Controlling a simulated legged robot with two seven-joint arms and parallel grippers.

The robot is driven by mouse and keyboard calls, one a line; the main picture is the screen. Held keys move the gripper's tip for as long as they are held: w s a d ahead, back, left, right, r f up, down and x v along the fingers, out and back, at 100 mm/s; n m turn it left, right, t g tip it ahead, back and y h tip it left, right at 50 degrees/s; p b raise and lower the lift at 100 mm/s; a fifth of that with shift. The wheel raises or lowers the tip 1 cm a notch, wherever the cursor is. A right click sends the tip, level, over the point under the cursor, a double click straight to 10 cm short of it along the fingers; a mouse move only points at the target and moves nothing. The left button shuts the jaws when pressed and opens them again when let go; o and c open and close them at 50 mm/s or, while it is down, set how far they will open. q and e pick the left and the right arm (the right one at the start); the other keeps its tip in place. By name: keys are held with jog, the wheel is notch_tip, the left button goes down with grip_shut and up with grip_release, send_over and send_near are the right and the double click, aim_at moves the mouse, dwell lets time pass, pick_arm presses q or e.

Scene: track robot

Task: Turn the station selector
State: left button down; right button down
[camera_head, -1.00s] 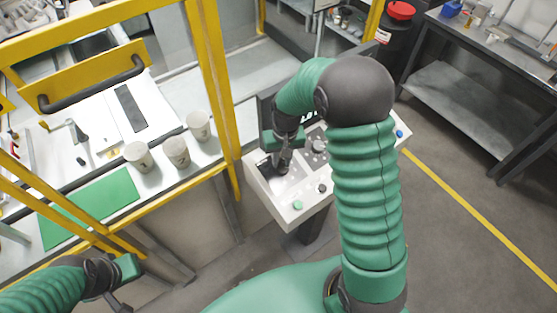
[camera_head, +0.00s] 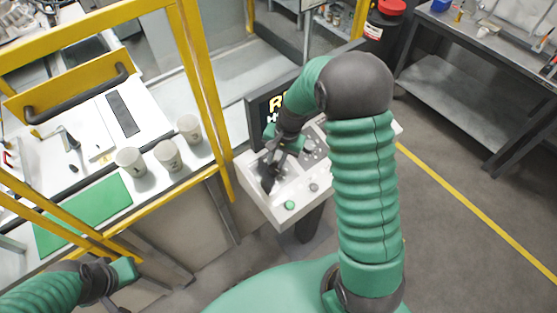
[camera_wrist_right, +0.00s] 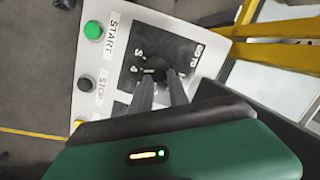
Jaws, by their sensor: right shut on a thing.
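The station selector is a dark knob (camera_wrist_right: 154,66) on a black plate with white lettering on the control panel (camera_wrist_right: 122,62). My right gripper (camera_wrist_right: 160,76) is shut on it, with both fingers at the knob in the right wrist view. The fingers hide part of the knob. In the head view my right gripper (camera_head: 268,178) reaches down to the left part of the panel (camera_head: 262,200), and the knob itself is too hidden to make out. My left gripper (camera_head: 122,288) is at the lower left, away from the panel; its fingers are not clear.
A green START button (camera_wrist_right: 93,30) and a dark STOP button (camera_wrist_right: 86,84) are on the panel. A screen (camera_head: 262,112) stands behind it. A yellow frame (camera_head: 200,90) and several white cups (camera_head: 168,155) are to the left.

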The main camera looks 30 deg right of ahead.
aim_at(275, 173)
pick_arm(q)
jog(key=shift+f, duration=0.2)
pick_arm(e)
jog(key=shift+s+a+f+g, duration=0.3)
jog(key=shift+s+a+f, duration=0.45)
jog(key=shift+s+f, duration=0.25)
jog(key=c, duration=1.1)
grip_release()
jog(key=shift+w, duration=0.1)
jog(key=shift+o, duration=1)
jog(key=r, duration=0.2)
jog(key=w+d+r+b, duration=0.1)
jog(key=r, duration=0.1)
jog(key=w+d+r, duration=0.1)
jog(key=r, duration=0.1)
jog(key=shift+r, duration=0.4)
pick_arm(q)
jog(key=w+f, duration=0.1)
jog(key=w+f+b, duration=0.1)
jog(key=f, duration=0.1)
pick_arm(e)
notch_tip(275, 173, up, 11)
jog(key=s+d, duration=0.2)
jog(key=shift+d+r, duration=0.2)
jog(key=shift+d, duration=0.05)
pick_arm(q)
jog(key=shift+s, duration=0.1)
